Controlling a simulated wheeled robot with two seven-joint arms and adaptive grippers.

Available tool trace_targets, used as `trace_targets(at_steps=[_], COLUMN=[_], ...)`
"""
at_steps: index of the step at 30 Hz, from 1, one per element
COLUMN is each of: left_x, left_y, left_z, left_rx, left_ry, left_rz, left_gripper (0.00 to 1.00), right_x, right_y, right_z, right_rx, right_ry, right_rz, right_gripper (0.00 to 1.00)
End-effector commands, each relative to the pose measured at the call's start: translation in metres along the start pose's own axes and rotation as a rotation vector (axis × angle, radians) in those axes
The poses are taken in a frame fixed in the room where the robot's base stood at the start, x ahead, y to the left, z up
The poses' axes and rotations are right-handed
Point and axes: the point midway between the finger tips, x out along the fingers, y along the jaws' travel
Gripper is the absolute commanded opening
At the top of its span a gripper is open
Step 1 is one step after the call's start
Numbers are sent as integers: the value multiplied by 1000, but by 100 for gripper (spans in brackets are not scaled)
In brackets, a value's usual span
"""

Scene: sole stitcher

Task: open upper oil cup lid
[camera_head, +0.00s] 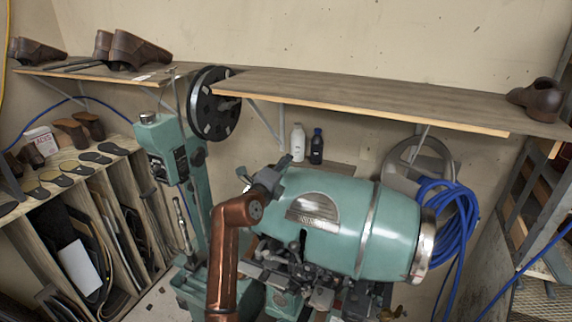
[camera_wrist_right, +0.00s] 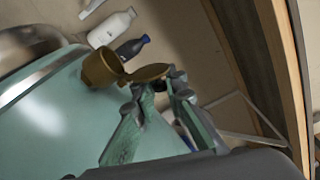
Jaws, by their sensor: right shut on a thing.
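The teal sole stitcher (camera_head: 390,225) fills the middle of the head view, and its curved body (camera_wrist_right: 60,130) fills the left of the wrist view. In the wrist view a brass oil cup (camera_wrist_right: 100,70) stands on this body. Its round brass lid (camera_wrist_right: 147,72) is swung out to the right of the cup, with the hinge side towards the cup. My right gripper (camera_wrist_right: 155,90) has its two fingers at the lid's near edge and is shut on it. In the head view my right gripper (camera_head: 281,166) is at the upper left of the stitcher body; the cup cannot be made out there.
A wooden shelf (camera_head: 360,97) runs along the wall above the machine. A white bottle (camera_head: 298,143) and a dark bottle (camera_head: 317,147) stand behind the body. A black wheel (camera_head: 214,104) is at the left, and a blue hose coil (camera_head: 453,225) hangs at the right.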

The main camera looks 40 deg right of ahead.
Motion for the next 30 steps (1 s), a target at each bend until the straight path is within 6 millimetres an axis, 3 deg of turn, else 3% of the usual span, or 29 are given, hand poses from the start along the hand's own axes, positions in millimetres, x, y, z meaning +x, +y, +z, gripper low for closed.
trace_targets(at_steps=[10,15,24,25,30], left_x=[35,39,38,38,38], left_y=[1,1,1,1,1], left_z=[-5,-4,-3,-3,-1], left_rx=[2,2,2,2,2], left_ry=[10,9,8,8,6], left_rz=[0,0,0,0,0], left_gripper=[40,40,40,40,40], right_x=[0,0,0,0,0], right_y=[0,-2,-4,-4,-4], right_z=[6,10,12,12,12], right_rx=[-270,-361,-370,-370,-369], right_ry=[3,2,1,1,0], right_rz=[1,2,2,2,1], right_gripper=[0,0,0,12,24])
